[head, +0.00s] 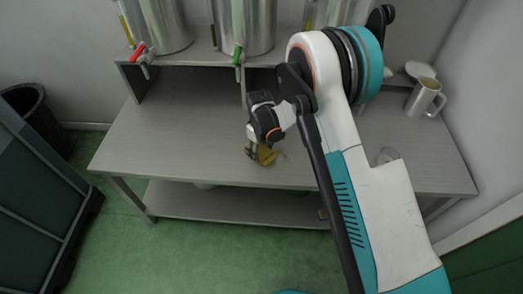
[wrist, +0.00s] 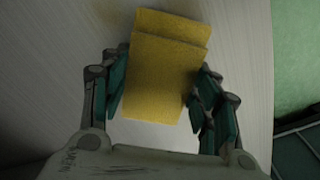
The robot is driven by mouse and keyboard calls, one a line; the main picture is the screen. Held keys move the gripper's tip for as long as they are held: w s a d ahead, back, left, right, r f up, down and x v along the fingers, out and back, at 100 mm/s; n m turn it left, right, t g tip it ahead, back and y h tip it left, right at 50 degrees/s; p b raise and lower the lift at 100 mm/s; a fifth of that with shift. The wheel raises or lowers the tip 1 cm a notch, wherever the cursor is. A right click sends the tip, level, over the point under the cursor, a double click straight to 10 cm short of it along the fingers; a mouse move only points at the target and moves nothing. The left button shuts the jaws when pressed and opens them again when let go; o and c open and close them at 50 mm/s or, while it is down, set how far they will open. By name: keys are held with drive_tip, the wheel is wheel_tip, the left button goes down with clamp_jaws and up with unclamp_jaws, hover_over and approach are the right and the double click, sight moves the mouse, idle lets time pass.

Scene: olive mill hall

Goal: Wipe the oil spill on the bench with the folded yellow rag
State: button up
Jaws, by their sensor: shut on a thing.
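The folded yellow rag (head: 267,155) is at the front middle of the grey bench (head: 180,120). In the wrist view the rag (wrist: 168,75) lies between the two fingers of my gripper (wrist: 160,92), which is shut on its sides. In the head view my gripper (head: 255,150) points down low over the bench top, near its front edge. I cannot tell whether the rag touches the surface. The oil spill does not show clearly; a faint tan tint beyond the rag in the wrist view may be part of it.
Steel tanks (head: 250,25) with red and green taps (head: 238,55) stand on a raised shelf at the back. A dark bin (head: 38,115) stands left. The bench's left half is clear.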

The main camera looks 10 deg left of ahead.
drive_tip(key=shift+a, duration=0.4)
drive_tip(key=shift+a+r, duration=0.2)
drive_tip(key=shift+a, duration=0.05)
wheel_tip(320, 180, up, 3)
drive_tip(key=shift+s+d+f+p, duration=0.1)
drive_tip(key=shift+d+p, duration=0.05)
drive_tip(key=shift+p, duration=0.4)
drive_tip(key=shift+r+p, duration=1.1)
drive_tip(key=shift+r, duration=1.45)
